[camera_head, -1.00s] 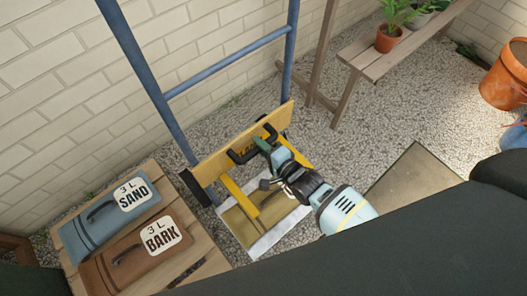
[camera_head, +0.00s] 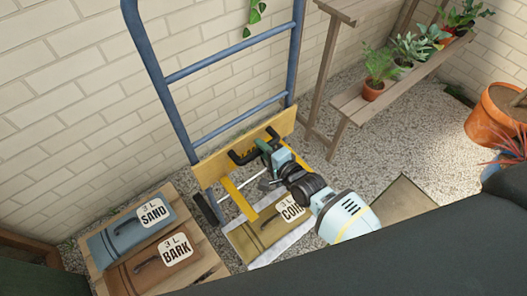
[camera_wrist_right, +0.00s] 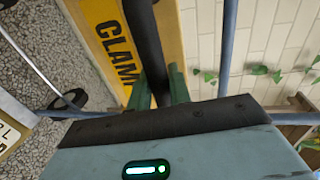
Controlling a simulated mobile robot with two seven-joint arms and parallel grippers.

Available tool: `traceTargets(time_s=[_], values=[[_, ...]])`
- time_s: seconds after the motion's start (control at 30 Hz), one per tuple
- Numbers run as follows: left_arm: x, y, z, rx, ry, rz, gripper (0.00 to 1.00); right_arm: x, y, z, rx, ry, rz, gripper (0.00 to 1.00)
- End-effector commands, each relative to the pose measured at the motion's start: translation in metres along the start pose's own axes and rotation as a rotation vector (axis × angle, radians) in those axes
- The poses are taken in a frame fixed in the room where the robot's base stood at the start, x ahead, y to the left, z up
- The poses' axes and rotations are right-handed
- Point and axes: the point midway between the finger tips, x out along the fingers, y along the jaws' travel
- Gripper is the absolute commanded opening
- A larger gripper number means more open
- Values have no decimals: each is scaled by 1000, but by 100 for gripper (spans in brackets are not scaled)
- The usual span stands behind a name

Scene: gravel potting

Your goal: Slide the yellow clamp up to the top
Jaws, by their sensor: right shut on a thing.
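The yellow clamp (camera_head: 208,172) is a yellow bar across the blue upright frame (camera_head: 165,80), just below the lower rung in the head view. It has a black handle (camera_head: 238,158). My right gripper (camera_head: 263,149) is shut on this handle. In the right wrist view the yellow clamp (camera_wrist_right: 107,35) carries black "CLAM" lettering, and the black handle (camera_wrist_right: 145,45) runs between the green fingers of my right gripper (camera_wrist_right: 160,88). My left gripper is not in view.
A COIR bag (camera_head: 262,232) lies on the plate at the frame's foot. SAND (camera_head: 115,238) and BARK (camera_head: 135,275) bags lie on a wooden pallet at left. A brick wall stands behind. A plant bench (camera_head: 395,90) and terracotta pot (camera_head: 495,115) are at right.

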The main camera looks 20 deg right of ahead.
Motion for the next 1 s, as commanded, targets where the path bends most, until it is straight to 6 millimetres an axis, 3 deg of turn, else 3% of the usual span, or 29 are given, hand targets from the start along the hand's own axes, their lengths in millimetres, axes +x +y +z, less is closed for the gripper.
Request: traceTargets(time_s=[0.03, 0.1, 0.6, 0.63, 0.77, 1.0], values=[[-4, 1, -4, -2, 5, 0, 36, 0, -13, -2, -2, 4, -16, 0], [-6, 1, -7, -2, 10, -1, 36, -1, -16, -2, -1, 4, -15, 0], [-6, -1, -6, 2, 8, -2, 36, -1, -20, -2, 0, 4, -18, 0], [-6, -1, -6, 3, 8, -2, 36, -1, -21, -2, 0, 4, -18, 22], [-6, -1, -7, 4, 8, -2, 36, -1, -20, -2, -1, 4, -16, 39], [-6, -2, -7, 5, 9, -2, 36, -3, -16, -1, 0, 2, -7, 39]])
